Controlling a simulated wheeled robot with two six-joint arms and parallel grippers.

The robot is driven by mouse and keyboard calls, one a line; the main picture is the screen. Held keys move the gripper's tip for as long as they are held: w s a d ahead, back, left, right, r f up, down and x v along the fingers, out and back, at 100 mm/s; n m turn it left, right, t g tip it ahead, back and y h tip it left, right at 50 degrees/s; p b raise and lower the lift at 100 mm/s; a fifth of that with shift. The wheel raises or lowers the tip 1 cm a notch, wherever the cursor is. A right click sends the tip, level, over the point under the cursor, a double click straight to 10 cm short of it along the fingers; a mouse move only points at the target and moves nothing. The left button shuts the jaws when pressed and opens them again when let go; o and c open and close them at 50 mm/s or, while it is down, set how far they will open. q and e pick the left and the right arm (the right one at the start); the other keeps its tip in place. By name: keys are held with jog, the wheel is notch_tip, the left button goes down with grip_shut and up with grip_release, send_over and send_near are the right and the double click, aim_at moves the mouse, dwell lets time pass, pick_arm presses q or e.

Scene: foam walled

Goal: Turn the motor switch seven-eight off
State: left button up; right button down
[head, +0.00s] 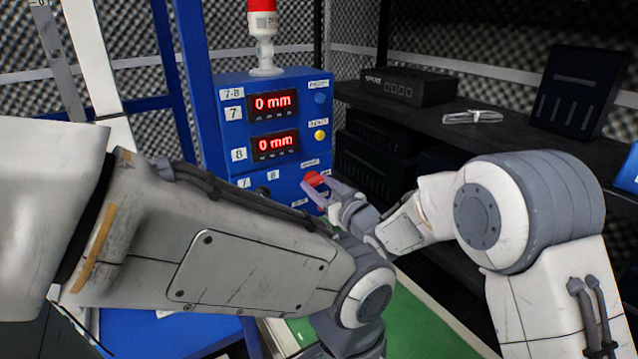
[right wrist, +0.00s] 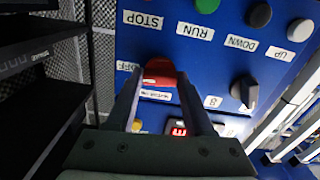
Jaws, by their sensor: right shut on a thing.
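The blue control box (head: 213,125), labelled 7-8, stands at the centre left with two lit red displays reading 0 mm. Its red switch (head: 314,180) sits on the lower right of the front face. The switch also shows in the right wrist view (right wrist: 160,70), where the box appears upside down, with an OFF label (right wrist: 128,67) beside it. My right gripper (head: 327,187) is shut on the red switch, one finger on either side. My left arm crosses the foreground of the head view, and its gripper is not visible.
A dark selector knob (right wrist: 246,92) and a row of buttons, including a green one (right wrist: 207,5), are near the switch. A red-and-white beacon (head: 263,35) tops the box. A dark shelf (head: 440,113) with black devices stands to the right.

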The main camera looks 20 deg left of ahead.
jog(key=shift+f+m, duration=0.1)
jog(key=shift+m, duration=0.5)
jog(key=shift+c, duration=1.4)
grip_release()
jog(key=shift+d, duration=0.1)
jog(key=v, duration=1)
jog(key=shift+s, duration=0.2)
jog(key=shift+d+p, duration=0.15)
jog(key=shift+p, duration=0.15)
